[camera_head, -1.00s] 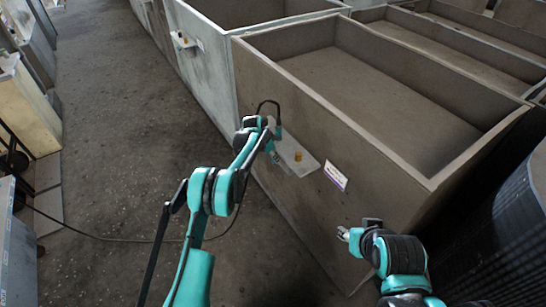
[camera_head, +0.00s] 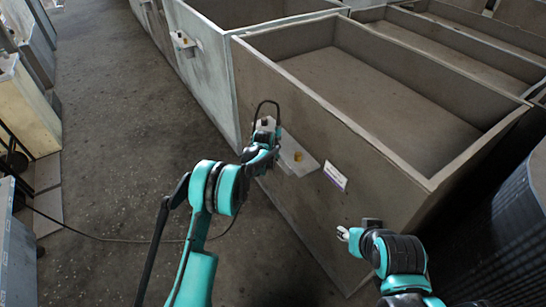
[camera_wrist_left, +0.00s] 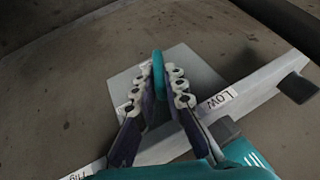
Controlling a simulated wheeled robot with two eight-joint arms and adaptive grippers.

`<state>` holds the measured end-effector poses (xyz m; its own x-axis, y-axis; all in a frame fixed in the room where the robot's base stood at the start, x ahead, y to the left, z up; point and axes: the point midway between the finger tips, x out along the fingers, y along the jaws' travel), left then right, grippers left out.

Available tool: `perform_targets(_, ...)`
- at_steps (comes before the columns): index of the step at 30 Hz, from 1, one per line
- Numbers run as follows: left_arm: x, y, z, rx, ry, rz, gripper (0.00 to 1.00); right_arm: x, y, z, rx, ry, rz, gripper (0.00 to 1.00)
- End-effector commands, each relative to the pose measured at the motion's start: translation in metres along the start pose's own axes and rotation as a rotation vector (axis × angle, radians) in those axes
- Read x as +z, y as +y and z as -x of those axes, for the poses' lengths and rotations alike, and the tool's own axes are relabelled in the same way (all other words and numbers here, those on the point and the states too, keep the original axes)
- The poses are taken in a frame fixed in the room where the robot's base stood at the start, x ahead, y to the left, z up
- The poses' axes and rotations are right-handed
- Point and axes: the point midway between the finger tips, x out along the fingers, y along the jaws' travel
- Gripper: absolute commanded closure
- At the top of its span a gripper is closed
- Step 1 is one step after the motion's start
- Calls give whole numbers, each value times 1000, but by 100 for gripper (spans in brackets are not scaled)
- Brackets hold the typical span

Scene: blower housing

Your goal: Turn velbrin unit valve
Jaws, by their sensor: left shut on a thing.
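In the left wrist view, the teal valve handle (camera_wrist_left: 158,72) stands edge-on between the fingertips of my left gripper (camera_wrist_left: 158,82). The gripper is shut on it. Behind it is a light square plate (camera_wrist_left: 205,72) with a bar, and a label reading LOW (camera_wrist_left: 217,101) is to the right. Another label, partly cut off, is at the lower left. In the head view, my left gripper (camera_head: 268,126) is against the front wall of the brown-grey housing, largely hidden by its own wrist. My right gripper (camera_head: 343,234) is near the same wall, lower right, holding nothing visible.
The large open-topped housing (camera_head: 345,130) fills the middle right. A pale shelf (camera_head: 303,167) with a small yellow piece and a white label (camera_head: 335,176) are on its wall. A dark ribbed cylinder (camera_head: 510,235) is at the right. The floor aisle (camera_head: 110,130) at left is clear except for a cable.

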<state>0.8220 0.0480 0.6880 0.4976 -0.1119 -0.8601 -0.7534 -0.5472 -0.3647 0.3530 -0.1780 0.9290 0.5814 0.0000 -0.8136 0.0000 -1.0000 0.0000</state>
Motion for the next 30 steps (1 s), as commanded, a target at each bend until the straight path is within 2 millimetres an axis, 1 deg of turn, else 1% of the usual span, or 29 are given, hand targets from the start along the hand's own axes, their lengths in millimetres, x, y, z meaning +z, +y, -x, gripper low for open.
perform_targets(1, 0, 3, 0, -30, 0, -15, 100, 0, 0, 0, 0, 0, 0, 60)
perform_targets(6, 0, 5, 0, -140, 1, -60, 100, 0, 0, 0, 0, 0, 0, 60)
perform_targets(15, 0, 8, -1, -266, 0, -111, 100, 0, 0, 0, 0, 0, 0, 60)
perform_targets(30, 1, 8, -2, -301, -1, -125, 100, 0, 0, 0, 0, 0, 0, 60)
